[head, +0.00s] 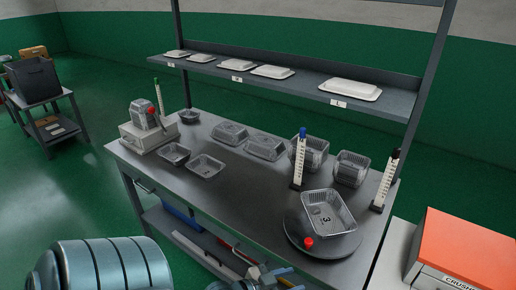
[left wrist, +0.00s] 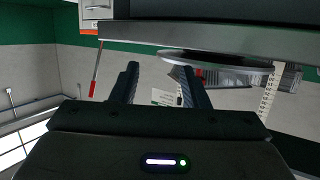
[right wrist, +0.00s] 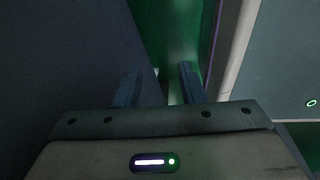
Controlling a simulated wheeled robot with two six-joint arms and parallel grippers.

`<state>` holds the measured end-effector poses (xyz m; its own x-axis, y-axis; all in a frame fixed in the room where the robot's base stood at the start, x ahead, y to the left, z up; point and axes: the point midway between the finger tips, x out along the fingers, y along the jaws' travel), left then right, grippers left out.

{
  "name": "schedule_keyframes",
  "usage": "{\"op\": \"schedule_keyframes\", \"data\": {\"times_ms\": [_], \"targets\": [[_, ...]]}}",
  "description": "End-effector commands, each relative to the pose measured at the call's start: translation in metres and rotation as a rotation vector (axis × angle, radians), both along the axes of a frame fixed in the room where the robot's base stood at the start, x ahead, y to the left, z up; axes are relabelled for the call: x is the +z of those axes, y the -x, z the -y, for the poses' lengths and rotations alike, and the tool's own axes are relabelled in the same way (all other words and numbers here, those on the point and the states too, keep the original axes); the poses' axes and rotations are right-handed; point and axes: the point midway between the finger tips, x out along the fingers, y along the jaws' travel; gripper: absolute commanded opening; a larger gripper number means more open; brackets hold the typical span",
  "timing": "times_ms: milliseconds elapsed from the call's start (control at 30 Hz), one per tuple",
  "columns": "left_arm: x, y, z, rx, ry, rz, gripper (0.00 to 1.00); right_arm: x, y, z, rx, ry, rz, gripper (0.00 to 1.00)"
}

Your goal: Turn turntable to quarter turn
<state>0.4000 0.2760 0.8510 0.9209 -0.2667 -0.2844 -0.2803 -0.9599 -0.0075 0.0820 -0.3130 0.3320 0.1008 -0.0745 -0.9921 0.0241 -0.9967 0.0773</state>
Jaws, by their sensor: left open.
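The dark round turntable (head: 345,245) lies near the right end of the grey bench. A clear foil tray (head: 328,212) marked 3 sits on it, and a red knob (head: 308,243) stands at its front edge. My left gripper (head: 268,277) is low at the bottom of the head view, in front of the bench and apart from the turntable. In the left wrist view its fingers (left wrist: 158,80) are spread and empty, with the turntable (left wrist: 215,62) beyond. My right gripper (right wrist: 160,85) shows in its wrist view with fingers apart, nothing seen between them.
Two marked white posts, blue-topped (head: 299,160) and black-topped (head: 386,180), stand behind the turntable. More clear trays (head: 207,167) and a scale (head: 146,136) occupy the bench (head: 220,205). A shelf (head: 300,82) with white lids spans above. An orange-topped crusher (head: 465,245) stands at right.

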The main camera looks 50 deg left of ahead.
Motion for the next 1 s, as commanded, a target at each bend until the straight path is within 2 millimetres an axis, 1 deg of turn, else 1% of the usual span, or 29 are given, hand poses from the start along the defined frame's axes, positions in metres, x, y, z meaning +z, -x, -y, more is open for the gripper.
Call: {"op": "schedule_keyframes", "data": {"times_ms": [33, 200, 500, 667, 867, 967, 1000], "targets": [[-0.002, 0.002, 0.005, -0.007, -0.009, -0.031, 0.41, 0.000, 0.000, -0.001, 0.000, -0.001, 0.000, 0.36], [-0.011, 0.012, 0.016, -0.025, -0.045, -0.144, 0.41, 0.000, 0.000, -0.004, -0.002, -0.004, 0.000, 0.36], [-0.024, 0.033, 0.026, -0.015, -0.114, -0.350, 0.41, 0.000, 0.000, -0.004, -0.001, -0.005, 0.000, 0.36], [-0.030, 0.047, 0.025, 0.012, -0.151, -0.463, 0.41, 0.000, 0.000, -0.004, -0.002, -0.004, -0.001, 0.36], [-0.038, 0.068, 0.020, 0.068, -0.192, -0.615, 0.41, 0.000, 0.000, -0.002, -0.001, -0.002, -0.001, 0.36], [-0.044, 0.079, 0.016, 0.109, -0.211, -0.699, 0.41, 0.001, 0.000, -0.001, 0.000, -0.001, -0.001, 0.36], [-0.050, 0.084, 0.013, 0.130, -0.218, -0.741, 0.41, 0.002, 0.000, 0.000, 0.000, 0.000, -0.001, 0.36]]}}
